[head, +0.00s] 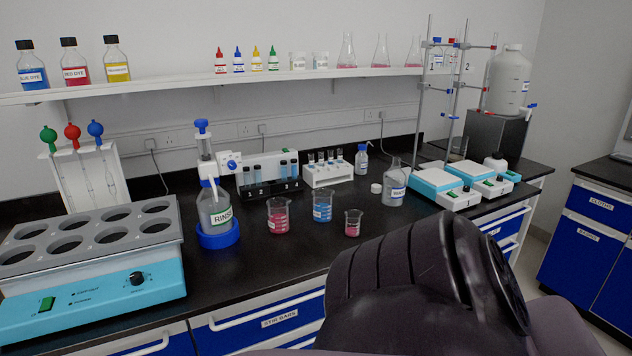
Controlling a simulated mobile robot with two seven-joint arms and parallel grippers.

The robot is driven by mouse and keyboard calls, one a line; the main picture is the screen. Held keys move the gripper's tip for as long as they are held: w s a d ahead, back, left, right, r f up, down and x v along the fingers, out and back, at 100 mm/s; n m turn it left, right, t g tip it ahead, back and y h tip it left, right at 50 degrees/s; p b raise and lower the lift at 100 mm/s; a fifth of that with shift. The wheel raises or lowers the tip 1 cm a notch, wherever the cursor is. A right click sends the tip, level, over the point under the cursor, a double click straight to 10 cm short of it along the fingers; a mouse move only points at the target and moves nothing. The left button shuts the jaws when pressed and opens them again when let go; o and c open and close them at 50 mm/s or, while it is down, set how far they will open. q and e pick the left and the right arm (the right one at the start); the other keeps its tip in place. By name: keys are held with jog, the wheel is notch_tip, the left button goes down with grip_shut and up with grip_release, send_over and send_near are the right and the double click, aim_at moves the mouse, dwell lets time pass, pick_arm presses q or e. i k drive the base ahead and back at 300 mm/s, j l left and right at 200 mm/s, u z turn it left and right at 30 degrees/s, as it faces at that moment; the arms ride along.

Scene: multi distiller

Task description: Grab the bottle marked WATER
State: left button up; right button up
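No label that I can read here says WATER. An open clear glass bottle (395,183) with a white label stands on the black bench, right of centre; its label is too small to read. A white cap (376,188) lies just left of it. A smaller bottle with a blue cap (361,163) stands behind, near the wall, its label also unreadable. A large white carboy (508,82) stands at the back right with an unclear label. Neither gripper is in view; a dark arm link of mine covers the lower right.
Beakers with red (278,217) and blue (322,207) liquid, and a smaller red one (353,224), stand mid-bench. A blue bath (95,265) fills the left. Stirrer plates (438,183) sit right of the glass bottle. A shelf (200,88) runs above. The front bench strip is mostly clear.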

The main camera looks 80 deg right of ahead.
aim_at(394, 180)
jog(key=z, duration=2.95)
jog(key=i+l+u, duration=0.15)
jog(key=u, duration=0.8)
jog(key=i+l+u, duration=0.25)
jog(key=l, duration=0.15)
jog(key=l+u, duration=0.3)
